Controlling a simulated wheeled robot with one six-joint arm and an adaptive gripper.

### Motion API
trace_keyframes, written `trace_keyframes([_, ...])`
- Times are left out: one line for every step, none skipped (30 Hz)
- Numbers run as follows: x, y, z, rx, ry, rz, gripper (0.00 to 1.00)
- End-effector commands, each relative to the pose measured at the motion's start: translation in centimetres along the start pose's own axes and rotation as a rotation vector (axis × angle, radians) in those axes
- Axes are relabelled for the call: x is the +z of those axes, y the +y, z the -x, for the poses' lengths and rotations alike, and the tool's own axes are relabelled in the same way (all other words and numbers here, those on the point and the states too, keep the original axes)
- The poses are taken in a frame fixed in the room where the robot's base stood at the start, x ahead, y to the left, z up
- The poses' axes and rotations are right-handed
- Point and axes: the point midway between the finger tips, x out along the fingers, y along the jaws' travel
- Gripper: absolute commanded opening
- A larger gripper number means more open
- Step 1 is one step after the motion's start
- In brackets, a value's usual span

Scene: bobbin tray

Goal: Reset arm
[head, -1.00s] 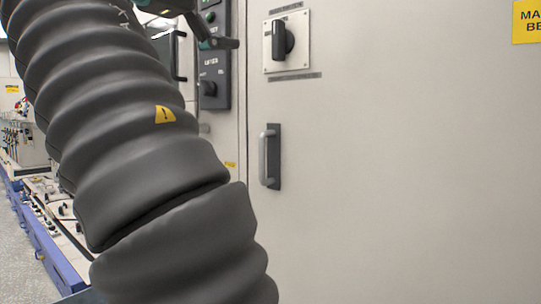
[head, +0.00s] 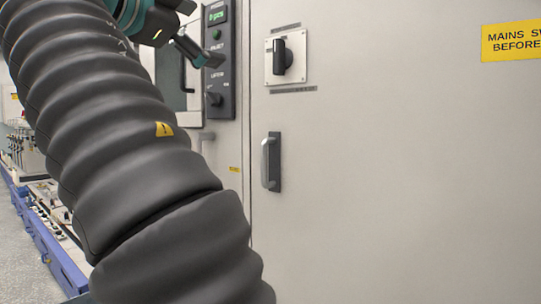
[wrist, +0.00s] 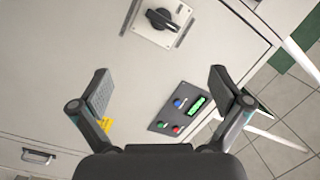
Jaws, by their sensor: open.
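My gripper (wrist: 160,90) is open in the wrist view, its two dark fingers spread wide with nothing held between them. Beyond them is a cabinet face, with a panel of buttons and a green display (wrist: 196,105) seen between and beneath the fingers. In the head view my arm in its dark ribbed sleeve crosses the left side. A teal and black part of its end shows at the top, in front of the control panel (head: 215,70); the rest is out of frame or hidden.
A pale cabinet door with a rotary switch (head: 289,57), a handle (head: 271,162) and a yellow sign (head: 512,40) fills the right. A blue-edged bench (head: 42,228) with equipment stands at far left. Tiled floor (wrist: 290,100) shows at right in the wrist view.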

Motion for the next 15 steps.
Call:
trace_keyframes([2.2, -0.2, 0.1, -0.015, -0.036, 0.094, 1.0])
trace_keyframes([3.6, -0.3, 0.1, -0.025, -0.061, 0.156, 1.0])
trace_keyframes([5.7, -0.3, 0.3, -0.042, -0.099, 0.246, 1.0])
trace_keyframes([7.3, -0.3, 0.4, -0.056, -0.131, 0.32, 1.0])
trace_keyframes([9.0, -0.1, 0.6, -0.073, -0.165, 0.402, 1.0])
trace_keyframes([11.3, 0.3, 0.8, -0.098, -0.216, 0.513, 1.0])
trace_keyframes([12.8, 0.7, 0.9, -0.115, -0.253, 0.596, 1.0])
trace_keyframes([14.3, 1.2, 0.9, -0.133, -0.289, 0.676, 1.0])
trace_keyframes([16.0, 2.1, 0.8, -0.154, -0.334, 0.776, 1.0])
trace_keyframes([17.1, 2.9, 0.8, -0.168, -0.368, 0.848, 1.0])
trace_keyframes([18.2, 3.7, 0.6, -0.182, -0.401, 0.914, 1.0])
trace_keyframes([19.4, 4.9, 0.3, -0.2, -0.443, 1.0, 1.0])
trace_keyframes([20.2, 5.9, 0.1, -0.212, -0.476, 1.059, 1.0])
trace_keyframes([20.9, 6.9, -0.1, -0.224, -0.509, 1.116, 1.0])
trace_keyframes([21.7, 8.4, -0.4, -0.238, -0.551, 1.187, 1.0])
